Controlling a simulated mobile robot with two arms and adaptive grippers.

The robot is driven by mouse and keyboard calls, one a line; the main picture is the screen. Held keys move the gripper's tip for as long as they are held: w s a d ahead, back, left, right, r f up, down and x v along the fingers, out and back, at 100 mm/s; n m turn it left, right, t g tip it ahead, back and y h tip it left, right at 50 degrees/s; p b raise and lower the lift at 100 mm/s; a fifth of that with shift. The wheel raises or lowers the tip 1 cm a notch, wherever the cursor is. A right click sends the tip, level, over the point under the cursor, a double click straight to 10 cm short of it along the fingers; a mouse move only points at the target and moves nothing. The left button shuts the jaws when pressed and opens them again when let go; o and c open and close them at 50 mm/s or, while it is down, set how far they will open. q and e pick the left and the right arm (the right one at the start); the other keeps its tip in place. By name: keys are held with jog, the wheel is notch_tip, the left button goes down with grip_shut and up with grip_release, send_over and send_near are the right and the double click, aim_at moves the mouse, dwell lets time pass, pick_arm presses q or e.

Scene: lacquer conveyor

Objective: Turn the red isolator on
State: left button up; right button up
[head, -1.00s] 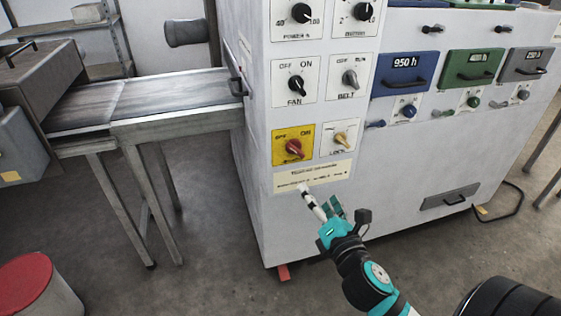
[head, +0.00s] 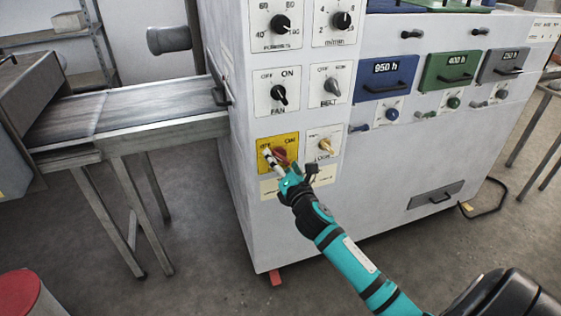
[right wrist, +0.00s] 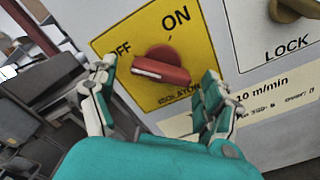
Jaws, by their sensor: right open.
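The red isolator (right wrist: 163,66) is a red rotary knob on a yellow plate (right wrist: 190,48) marked OFF and ON. In the right wrist view its handle lies nearly level, with its pale-edged end toward the left, on the OFF side. In the head view the yellow plate (head: 290,139) is on the machine's front, and my gripper partly covers the knob. My right gripper (head: 277,160) is in front of the plate. In the right wrist view the open fingers (right wrist: 158,92) stand on either side of the knob, with nothing clearly held between them. My left gripper is not in view.
The lock knob (head: 325,144) is just right of the yellow plate. The fan knob (head: 279,94) and belt knob (head: 333,87) are above. A conveyor (head: 150,108) joins the machine at left. A red-topped drum (head: 20,292) stands at lower left.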

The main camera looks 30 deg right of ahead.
jog(key=shift+w, duration=0.25)
jog(key=c, duration=1.2)
